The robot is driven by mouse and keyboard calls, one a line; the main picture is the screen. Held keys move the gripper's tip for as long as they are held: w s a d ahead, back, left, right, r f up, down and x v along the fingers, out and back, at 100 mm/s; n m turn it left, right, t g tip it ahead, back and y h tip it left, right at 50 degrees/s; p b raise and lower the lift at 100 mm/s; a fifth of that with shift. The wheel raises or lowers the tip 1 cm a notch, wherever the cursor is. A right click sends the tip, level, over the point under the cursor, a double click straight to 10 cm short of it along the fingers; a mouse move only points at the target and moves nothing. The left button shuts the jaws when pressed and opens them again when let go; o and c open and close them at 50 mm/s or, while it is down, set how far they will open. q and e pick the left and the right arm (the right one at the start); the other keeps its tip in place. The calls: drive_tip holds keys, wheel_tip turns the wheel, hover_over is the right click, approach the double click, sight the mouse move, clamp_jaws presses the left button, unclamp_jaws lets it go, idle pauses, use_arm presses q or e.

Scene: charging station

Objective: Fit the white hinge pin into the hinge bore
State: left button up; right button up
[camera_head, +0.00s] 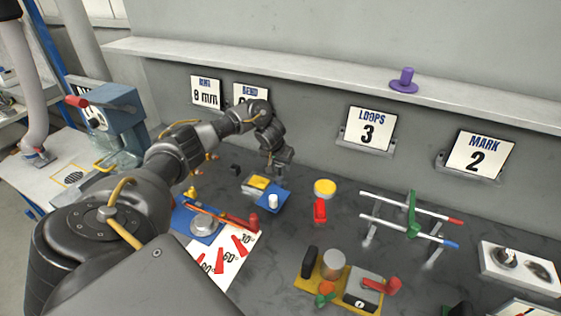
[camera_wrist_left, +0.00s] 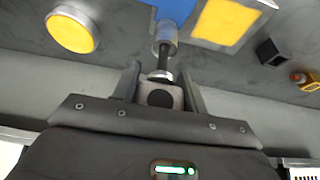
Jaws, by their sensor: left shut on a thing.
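My left gripper (camera_head: 282,168) is over the back of the bench, by a blue plate (camera_head: 270,203) and a yellow-topped block (camera_head: 257,182). In the left wrist view its fingers (camera_wrist_left: 160,92) are shut on a pale grey-white piece (camera_wrist_left: 176,97) with a dark round end, which I take to be the hinge pin. A dark shaft (camera_wrist_left: 164,57) runs from a disc there to a grey cylinder (camera_wrist_left: 166,31) at the blue plate's edge. I cannot tell whether shaft and cylinder are joined. A white cylinder (camera_head: 273,201) stands on the blue plate. My right gripper is not in view.
A round yellow-topped part (camera_head: 325,187) and a red piece (camera_head: 320,210) lie to the right. A rod rack (camera_head: 410,215) and a yellow-based fixture (camera_head: 335,285) stand farther right. A blue bending fixture (camera_head: 197,222) is under my left arm. The wall rises behind.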

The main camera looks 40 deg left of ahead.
sight(280, 175)
use_arm(q)
drive_tip(key=shift+f+b, duration=0.55)
drive_tip(key=shift+f, duration=1.4)
drive_tip(key=shift+f, duration=0.1)
drive_tip(key=o, duration=1.1)
drive_tip(key=p+v, duration=0.1)
drive_tip(key=v, duration=0.9)
drive_tip(key=shift+w+a+p, duration=0.1)
drive_tip(key=shift+p, duration=0.2)
drive_tip(key=shift+s+r, duration=0.25)
drive_tip(key=shift+r, duration=0.1)
